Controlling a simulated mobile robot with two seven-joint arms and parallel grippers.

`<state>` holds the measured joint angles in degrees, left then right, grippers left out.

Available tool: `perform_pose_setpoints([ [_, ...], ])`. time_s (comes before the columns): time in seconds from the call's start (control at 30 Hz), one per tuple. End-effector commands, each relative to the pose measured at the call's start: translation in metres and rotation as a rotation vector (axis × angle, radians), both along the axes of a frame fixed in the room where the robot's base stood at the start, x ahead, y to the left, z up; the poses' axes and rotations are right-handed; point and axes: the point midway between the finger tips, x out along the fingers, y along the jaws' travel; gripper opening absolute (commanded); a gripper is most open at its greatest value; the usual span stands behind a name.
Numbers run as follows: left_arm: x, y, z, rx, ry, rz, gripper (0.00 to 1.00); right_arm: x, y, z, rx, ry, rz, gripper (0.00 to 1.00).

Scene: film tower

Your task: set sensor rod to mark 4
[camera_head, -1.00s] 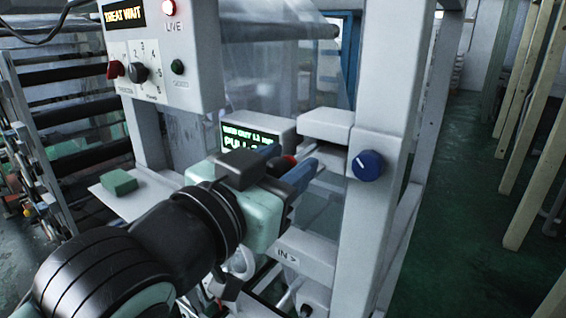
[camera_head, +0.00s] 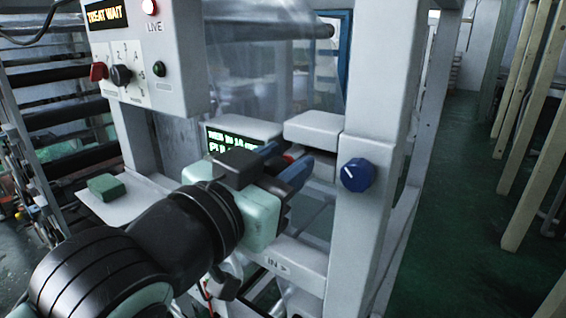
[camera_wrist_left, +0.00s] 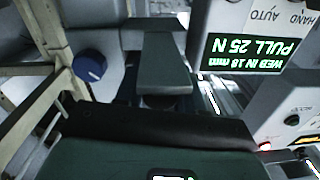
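My left gripper (camera_head: 286,163) is in front of the machine, below a pale block (camera_head: 314,128) beside the post. No sensor rod or mark 4 can be made out; the gripper hides part of this area. The display (camera_wrist_left: 247,53) reads "WEB IN 18 mm, PULL 25 N", upside down. My right gripper is out of view.
A control box (camera_head: 145,60) with a red knob, a black dial and a lit "TREAT WAIT" sign is at upper left. A green block (camera_head: 106,187) lies on a pale shelf (camera_head: 137,204). The post (camera_head: 375,110) stands close on the right.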

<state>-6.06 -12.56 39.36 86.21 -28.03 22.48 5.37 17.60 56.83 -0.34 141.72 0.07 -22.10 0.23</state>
Motion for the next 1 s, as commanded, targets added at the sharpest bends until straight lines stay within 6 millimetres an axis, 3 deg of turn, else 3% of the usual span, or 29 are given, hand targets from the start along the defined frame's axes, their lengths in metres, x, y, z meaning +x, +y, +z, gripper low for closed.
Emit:
perform_pose_setpoints([
  [0.47,-0.008,0.005,0.0,-0.001,-0.002,0.001,0.58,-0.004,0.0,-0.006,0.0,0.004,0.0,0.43],
  [0.7,-0.049,0.031,-0.002,-0.004,-0.004,-0.001,0.58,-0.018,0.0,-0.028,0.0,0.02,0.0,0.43],
  [1.0,-0.097,0.064,-0.001,-0.003,-0.002,0.001,0.58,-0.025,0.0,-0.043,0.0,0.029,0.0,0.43],
])
